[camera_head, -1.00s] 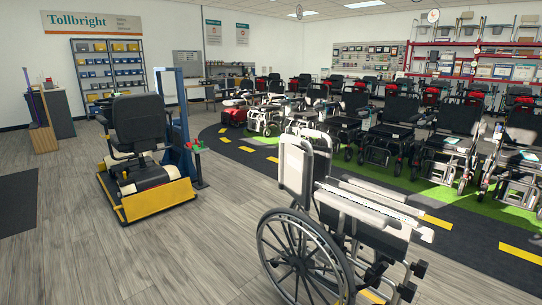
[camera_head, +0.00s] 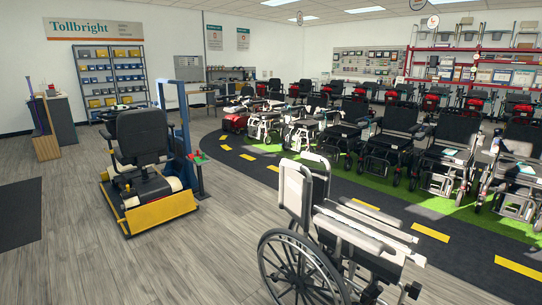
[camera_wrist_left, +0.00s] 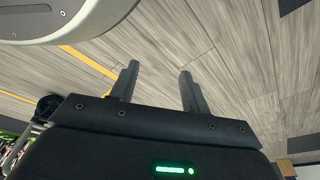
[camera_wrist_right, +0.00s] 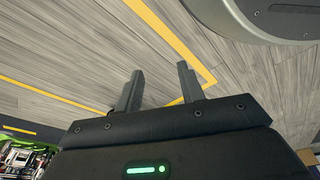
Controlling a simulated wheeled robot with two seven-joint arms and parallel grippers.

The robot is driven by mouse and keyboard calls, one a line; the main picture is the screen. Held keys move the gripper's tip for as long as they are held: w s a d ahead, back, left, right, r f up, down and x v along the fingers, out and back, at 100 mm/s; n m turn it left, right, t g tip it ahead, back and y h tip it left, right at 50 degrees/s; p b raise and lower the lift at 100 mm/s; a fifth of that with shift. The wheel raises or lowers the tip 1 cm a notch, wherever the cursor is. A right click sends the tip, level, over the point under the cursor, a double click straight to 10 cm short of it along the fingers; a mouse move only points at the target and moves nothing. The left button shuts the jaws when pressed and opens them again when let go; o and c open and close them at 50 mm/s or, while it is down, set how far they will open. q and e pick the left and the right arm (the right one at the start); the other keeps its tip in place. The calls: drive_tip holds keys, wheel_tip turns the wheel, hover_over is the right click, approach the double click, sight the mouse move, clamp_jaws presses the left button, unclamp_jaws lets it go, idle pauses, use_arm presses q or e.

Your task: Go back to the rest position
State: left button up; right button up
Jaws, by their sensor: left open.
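My left gripper (camera_wrist_left: 158,70) shows in the left wrist view with its two fingers apart. Nothing is between them, and grey plank floor lies beyond. My right gripper (camera_wrist_right: 159,70) shows in the right wrist view, also with its fingers apart and empty over the floor. A rounded pale part, likely of my own body, fills the top left of the left wrist view, and a similar grey part fills the top right of the right wrist view. Neither gripper shows in the head view.
A wheelchair (camera_head: 302,265) stands close in front. A black-seated scooter (camera_head: 141,136) stands on a yellow-edged platform (camera_head: 160,214) at the left, beside a blue post (camera_head: 184,119). Rows of scooters and powered chairs (camera_head: 400,120) fill the right. Floor (camera_head: 100,270) at the front left is clear.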

use_arm(q)
drive_tip(key=s+a+f+p, duration=0.2)
drive_tip(key=s+p, duration=0.1)
drive_tip(key=s, duration=0.4)
drive_tip(key=s+a+f+g+p, duration=0.1)
drive_tip(key=s+a+f+p, duration=0.1)
drive_tip(key=s, duration=0.6)
drive_tip(key=shift+s+f+p, duration=0.15)
drive_tip(key=shift+p, duration=0.55)
use_arm(e)
drive_tip(key=s+d+f, duration=0.2)
drive_tip(key=s, duration=0.5)
drive_tip(key=s+d+f+g, duration=0.1)
drive_tip(key=s+d+f, duration=0.1)
drive_tip(key=s, duration=0.6)
drive_tip(key=shift+s+f, duration=0.15)
drive_tip(key=shift+s, duration=0.05)
